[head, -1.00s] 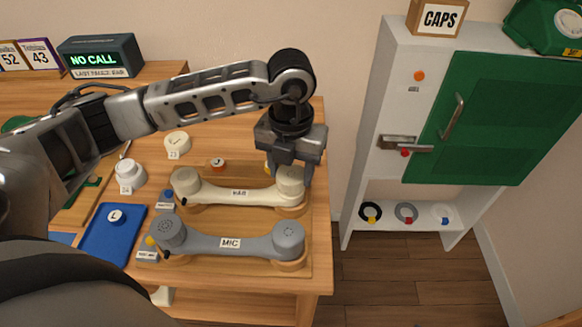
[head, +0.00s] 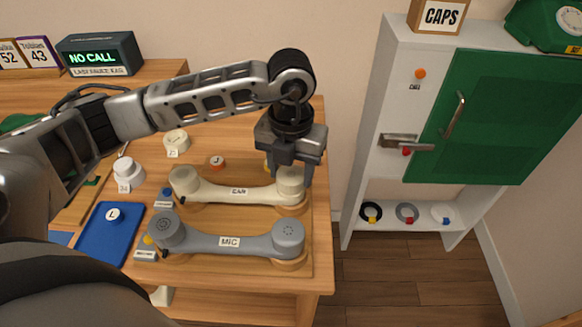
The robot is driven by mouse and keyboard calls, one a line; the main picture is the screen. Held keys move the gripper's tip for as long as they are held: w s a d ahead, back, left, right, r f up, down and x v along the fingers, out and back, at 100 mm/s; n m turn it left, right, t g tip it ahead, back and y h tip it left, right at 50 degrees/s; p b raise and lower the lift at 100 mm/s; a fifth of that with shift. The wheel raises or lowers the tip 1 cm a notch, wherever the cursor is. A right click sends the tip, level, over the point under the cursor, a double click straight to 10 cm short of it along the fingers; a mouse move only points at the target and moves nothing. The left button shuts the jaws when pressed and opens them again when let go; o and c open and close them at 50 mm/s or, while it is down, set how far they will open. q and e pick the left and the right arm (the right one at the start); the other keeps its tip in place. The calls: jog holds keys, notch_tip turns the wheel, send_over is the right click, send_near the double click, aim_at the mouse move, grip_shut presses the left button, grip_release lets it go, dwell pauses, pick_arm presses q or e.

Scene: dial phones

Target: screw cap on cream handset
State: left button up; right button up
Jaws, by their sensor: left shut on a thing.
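The cream handset (head: 236,194), with a label reading EAR, lies across a wooden board on the table. Its left end (head: 184,181) is a round cream piece. My left gripper (head: 290,176) points down over the handset's right end, with its fingers around the cream cap (head: 290,187) there. It is shut on the cap, which sits on or right at the handset's end; I cannot tell how tightly it is seated. My right gripper is not in view.
A grey handset (head: 228,243) labelled MIC lies just in front. A white cabinet (head: 393,110) with a green door stands at right.

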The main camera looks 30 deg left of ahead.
pick_arm(q)
jog(key=shift+f, duration=0.3)
jog(key=o, duration=1)
jog(key=shift+c, duration=0.2)
notch_tip(320, 180, up, 16)
